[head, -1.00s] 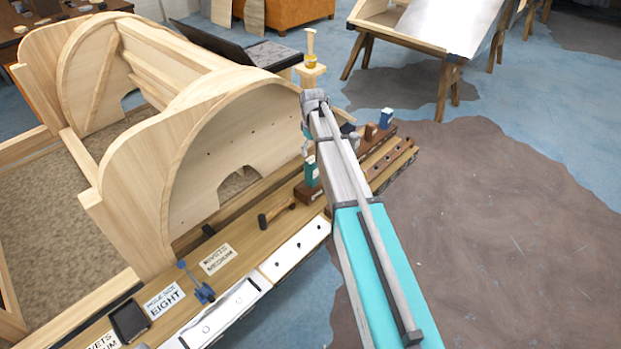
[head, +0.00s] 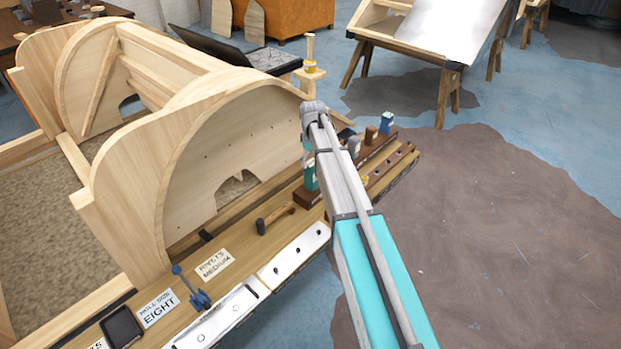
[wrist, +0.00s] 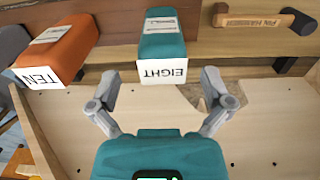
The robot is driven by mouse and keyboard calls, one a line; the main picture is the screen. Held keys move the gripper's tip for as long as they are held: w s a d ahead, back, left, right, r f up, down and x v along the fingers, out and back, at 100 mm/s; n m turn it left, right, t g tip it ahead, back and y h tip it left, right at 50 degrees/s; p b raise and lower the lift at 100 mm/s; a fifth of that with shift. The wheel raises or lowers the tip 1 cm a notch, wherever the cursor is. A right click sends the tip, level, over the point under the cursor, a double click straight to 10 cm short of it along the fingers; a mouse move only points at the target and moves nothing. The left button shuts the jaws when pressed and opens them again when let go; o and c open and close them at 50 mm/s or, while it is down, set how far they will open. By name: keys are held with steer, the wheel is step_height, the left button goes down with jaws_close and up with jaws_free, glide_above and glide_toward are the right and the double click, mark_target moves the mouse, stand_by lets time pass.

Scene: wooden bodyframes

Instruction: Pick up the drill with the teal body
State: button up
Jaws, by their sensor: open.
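The drill with the teal body (wrist: 165,45) stands on the wooden ledge, with a white label reading EIGHT. In the head view the teal drill (head: 311,177) shows just left of my arm, partly hidden by it. My gripper (wrist: 161,78) is open and empty in the wrist view. Its two grey fingers are spread to either side of the drill's near end, with a gap on both sides. In the head view my arm hides most of the gripper.
An orange drill (wrist: 62,50) labelled TEN stands left of the teal one. A hammer (wrist: 265,20) lies to the right. A curved wooden frame (head: 215,140) rises beside the ledge. More tools, including a blue-topped one (head: 386,122), stand right of my arm.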

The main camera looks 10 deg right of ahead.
mark_target(311, 181)
steer(key=shift+f, duration=0.1)
steer(key=shift+a+f+b, duration=0.15)
steer(key=shift+f+b, duration=2.35)
steer(key=shift+b, duration=0.1)
steer(key=shift+c, duration=0.3)
steer(key=c, duration=1.1)
steer(key=shift+s, duration=0.1)
steer(key=shift+c, duration=0.3)
steer(key=shift+r, duration=0.15)
